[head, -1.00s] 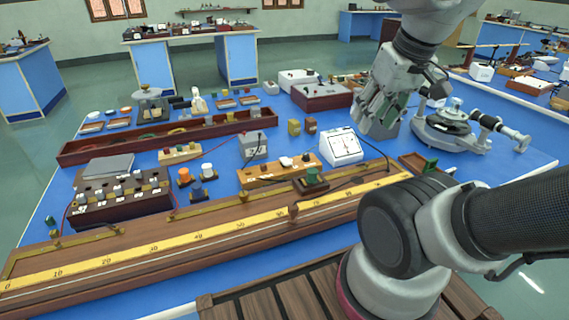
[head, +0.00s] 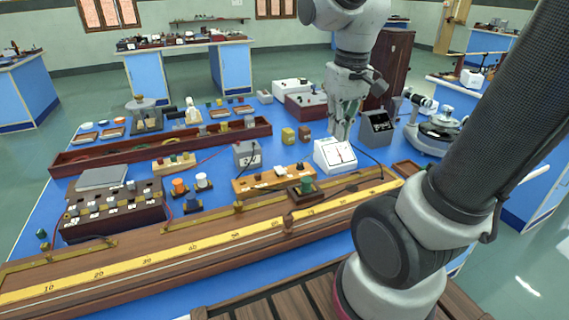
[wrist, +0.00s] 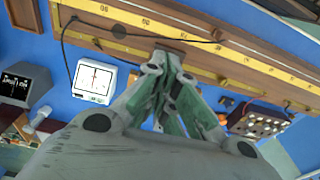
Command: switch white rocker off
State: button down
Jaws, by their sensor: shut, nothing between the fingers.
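I cannot clearly make out a white rocker in either view. My gripper (head: 339,137) is shut and empty, pointing down just behind the white box in the head view. Its fingers (wrist: 170,62) meet in the wrist view; contact cannot be told.
A long wooden metre bridge (head: 200,245) runs along the front edge. A wooden strip (head: 272,180) and a dark box with knobs (head: 115,215) lie behind it. A round instrument (head: 437,132) stands right. Dark leads lie near the white box.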

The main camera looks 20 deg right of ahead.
jog(key=w+a+f+m+g, duration=0.15)
jog(key=w+f+m, duration=0.25)
jog(key=w, duration=0.4)
jog(key=w+a+f+m+g, duration=0.1)
jog(key=w+a+f+m, duration=0.2)
jog(key=w, duration=0.5)
jog(key=m, duration=1.1)
send_over(280, 171)
jog(key=w+d, duration=0.2)
jog(key=shift+a+r, duration=0.2)
jog(key=shift+r, duration=0.05)
jog(key=f, duration=0.4)
jog(key=s+f, duration=0.1)
jog(key=f, duration=0.4)
jog(key=s+f, duration=0.1)
jog(key=f, duration=0.3)
jog(key=shift+f, duration=0.45)
